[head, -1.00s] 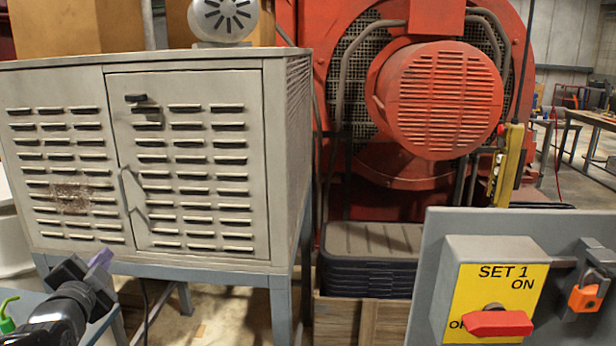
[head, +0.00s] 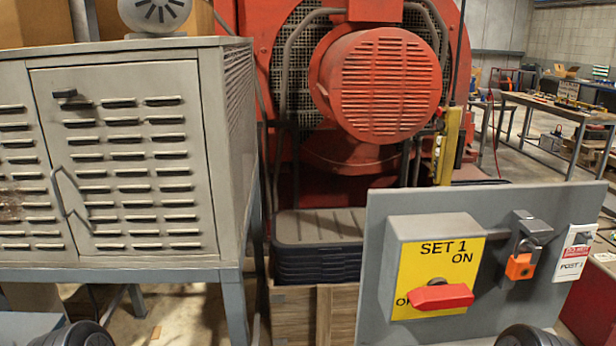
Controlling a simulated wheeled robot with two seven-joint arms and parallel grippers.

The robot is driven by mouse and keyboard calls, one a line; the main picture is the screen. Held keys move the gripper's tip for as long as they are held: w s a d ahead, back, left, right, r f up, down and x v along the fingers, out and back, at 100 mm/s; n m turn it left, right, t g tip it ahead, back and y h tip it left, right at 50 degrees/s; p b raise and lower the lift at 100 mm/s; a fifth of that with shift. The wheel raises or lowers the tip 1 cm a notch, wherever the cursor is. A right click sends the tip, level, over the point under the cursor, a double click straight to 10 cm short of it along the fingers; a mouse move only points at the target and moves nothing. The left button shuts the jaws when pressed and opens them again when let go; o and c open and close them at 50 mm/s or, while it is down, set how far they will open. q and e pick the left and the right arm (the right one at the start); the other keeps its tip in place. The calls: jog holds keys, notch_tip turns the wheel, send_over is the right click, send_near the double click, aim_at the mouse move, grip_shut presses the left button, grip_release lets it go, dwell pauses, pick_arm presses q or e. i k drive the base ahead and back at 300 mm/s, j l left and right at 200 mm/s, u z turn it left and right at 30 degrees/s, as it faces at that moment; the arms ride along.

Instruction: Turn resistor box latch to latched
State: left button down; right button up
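The resistor box (head: 150,220) is a beige louvered metal cabinet on a blue-grey stand, at the left of the head view. Its right-hand door looks closed. A small dark latch (head: 65,93) sits at the door's upper left corner and lies about horizontal. A bent metal pull handle (head: 68,198) is lower on the same door edge. Neither gripper shows; only dark rounded parts of my arms show at the bottom edge, left and right. Nothing of mine touches the latch.
A grey panel (head: 372,270) at the right carries a yellow SET 1 switch box with a red handle (head: 440,297), an orange padlock (head: 520,266) and a tag (head: 575,250). Black stacked trays (head: 317,262) and a red machine (head: 380,85) stand behind.

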aim_at(62, 94)
jog(key=j+u, duration=0.1)
jog(key=j, duration=0.35)
jog(key=i+j+u, duration=0.1)
jog(key=j, duration=0.35)
jog(key=i+j, duration=0.15)
jog(key=j, duration=0.25)
jog(key=j+u, duration=0.05)
